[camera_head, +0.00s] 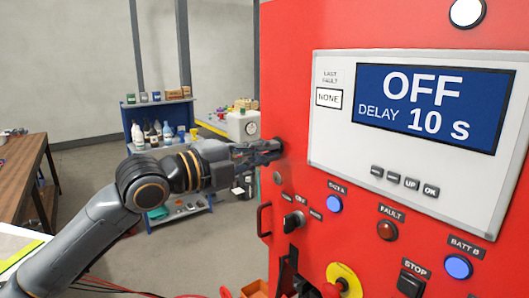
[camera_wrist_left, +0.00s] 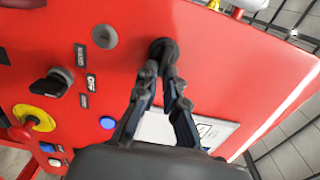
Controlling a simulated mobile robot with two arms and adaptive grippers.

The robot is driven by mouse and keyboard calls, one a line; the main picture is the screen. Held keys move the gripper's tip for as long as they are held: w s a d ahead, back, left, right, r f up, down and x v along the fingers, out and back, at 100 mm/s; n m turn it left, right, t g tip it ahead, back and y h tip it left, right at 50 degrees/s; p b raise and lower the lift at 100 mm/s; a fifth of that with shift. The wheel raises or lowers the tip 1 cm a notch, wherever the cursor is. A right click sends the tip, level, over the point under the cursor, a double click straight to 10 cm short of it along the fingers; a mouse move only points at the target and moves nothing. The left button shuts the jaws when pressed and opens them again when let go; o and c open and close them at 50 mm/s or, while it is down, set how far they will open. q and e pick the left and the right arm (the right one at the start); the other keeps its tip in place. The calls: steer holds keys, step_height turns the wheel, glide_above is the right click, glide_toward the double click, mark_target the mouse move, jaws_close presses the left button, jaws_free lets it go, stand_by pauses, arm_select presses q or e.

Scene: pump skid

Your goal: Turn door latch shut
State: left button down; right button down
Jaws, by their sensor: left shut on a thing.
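The door latch is a small black round knob on the red cabinet door; it shows in the left wrist view (camera_wrist_left: 163,46) and partly in the head view (camera_head: 279,144). My left gripper (camera_head: 269,152) reaches in from the left to the cabinet's left part. In the left wrist view its two fingers (camera_wrist_left: 165,72) come together at the black latch and are shut on it. The fingertips hide part of the latch, and I cannot tell its turned angle. My right gripper is not in view.
A grey round fitting (camera_wrist_left: 104,36) sits beside the latch. Behind stand a blue shelf (camera_head: 130,115) and a wooden table (camera_head: 20,170).

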arm_select(q)
steer(key=shift+f, duration=0.1)
steer(key=c, duration=1.4)
jaws_free()
steer(key=shift+d, duration=0.1)
steer(key=shift+c, duration=0.2)
steer(key=v, duration=1.2)
